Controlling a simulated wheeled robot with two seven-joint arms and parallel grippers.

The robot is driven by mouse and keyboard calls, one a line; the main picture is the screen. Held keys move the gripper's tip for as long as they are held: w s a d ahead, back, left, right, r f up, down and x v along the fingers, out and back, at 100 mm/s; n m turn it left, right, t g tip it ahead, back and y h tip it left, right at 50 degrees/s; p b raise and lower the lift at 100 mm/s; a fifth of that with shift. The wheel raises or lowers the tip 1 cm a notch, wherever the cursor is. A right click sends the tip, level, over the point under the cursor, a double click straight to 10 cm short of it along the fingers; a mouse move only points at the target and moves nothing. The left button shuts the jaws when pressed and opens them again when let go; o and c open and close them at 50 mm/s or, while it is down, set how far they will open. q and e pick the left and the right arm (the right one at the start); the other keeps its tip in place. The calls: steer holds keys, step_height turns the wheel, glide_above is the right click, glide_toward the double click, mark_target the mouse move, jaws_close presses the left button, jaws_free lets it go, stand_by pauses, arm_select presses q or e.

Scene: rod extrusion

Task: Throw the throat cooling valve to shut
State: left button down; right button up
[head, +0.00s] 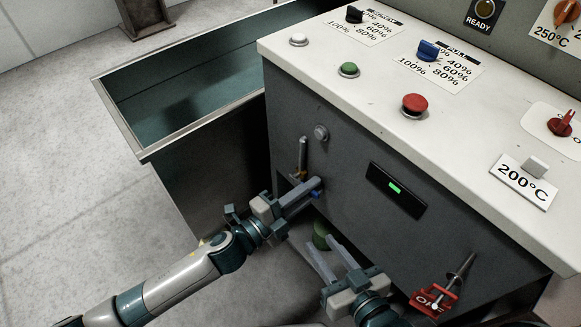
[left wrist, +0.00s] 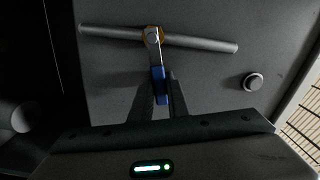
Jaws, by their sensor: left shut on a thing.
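The throat cooling valve sits on a grey pipe (head: 302,155) on the front of the dark cabinet. In the left wrist view the pipe (left wrist: 205,43) runs across the picture, with an orange valve body around the lever's pivot. The blue lever (left wrist: 158,78) points away from the pipe, roughly square to it. My left gripper (left wrist: 160,95) is shut on the lever's blue handle. In the head view my left gripper (head: 314,188) hides most of the lever; a bit of blue shows at its tips. My right gripper (head: 324,246) is lower, open and empty.
A green round thing (head: 320,231) is behind my right gripper's fingers. A red tag (head: 433,299) hangs on a rod at the lower right. A round grey knob (head: 321,132) is above the valve. An open-topped tank (head: 118,118) stands left of the cabinet.

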arm_select(q)
steer(key=shift+f+m, duration=0.35)
steer(key=shift+m, duration=0.15)
steer(key=shift+f, duration=0.1)
steer(key=shift+s+f+m, duration=0.1)
steer(key=shift+f+m, duration=0.2)
steer(key=shift+m, duration=0.3)
steer(key=c, duration=1.6)
jaws_free()
steer(key=b+v, duration=0.1)
steer(key=v, duration=1.6)
steer(key=shift+s+a+r, duration=0.1)
